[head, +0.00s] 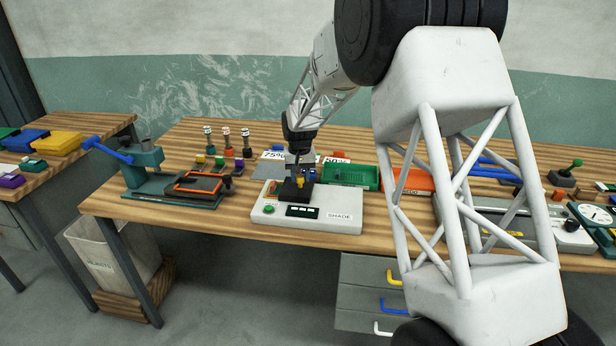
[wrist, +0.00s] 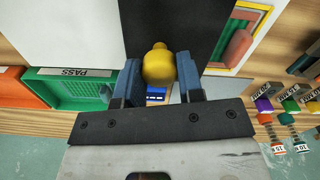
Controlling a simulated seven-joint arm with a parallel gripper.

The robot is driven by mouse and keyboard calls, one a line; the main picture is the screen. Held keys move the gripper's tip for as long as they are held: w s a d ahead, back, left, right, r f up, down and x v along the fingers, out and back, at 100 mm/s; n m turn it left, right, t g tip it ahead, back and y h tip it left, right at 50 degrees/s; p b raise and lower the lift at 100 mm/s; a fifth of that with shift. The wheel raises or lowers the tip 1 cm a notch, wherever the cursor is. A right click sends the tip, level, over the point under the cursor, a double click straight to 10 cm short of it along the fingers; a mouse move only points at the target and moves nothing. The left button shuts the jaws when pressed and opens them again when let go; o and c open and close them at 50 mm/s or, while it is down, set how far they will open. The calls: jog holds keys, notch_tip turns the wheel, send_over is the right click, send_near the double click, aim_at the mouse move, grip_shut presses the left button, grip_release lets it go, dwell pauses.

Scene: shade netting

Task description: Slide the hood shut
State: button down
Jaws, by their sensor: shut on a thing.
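The hood is a black plate (head: 293,191) on top of a white box labelled SHADE (head: 325,208). In the wrist view the hood (wrist: 165,22) is a broad black strip running up from my gripper. A yellow knob (wrist: 158,64) stands on it. My gripper (wrist: 159,78) has its two blue-grey fingers on either side of this knob, shut on it. In the head view my gripper (head: 299,176) points down over the hood, and the knob is small between the fingers. Part of a blue patch shows below the knob in the wrist view. The fingers hide the rest there.
A green tray (head: 352,175) and an orange tray (head: 410,181) are behind right. Stamps (head: 227,142) and a teal press with an orange frame (head: 198,185) stand to the left.

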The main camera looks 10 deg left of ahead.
aim_at(298, 176)
jog(key=shift+a+r, duration=0.1)
jog(key=shift+a, duration=0.2)
jog(key=c, duration=1.1)
grip_release()
jog(key=o, duration=0.3)
jog(key=shift+o, duration=0.2)
jog(key=shift+r, duration=3.85)
jog(key=shift+d, duration=0.1)
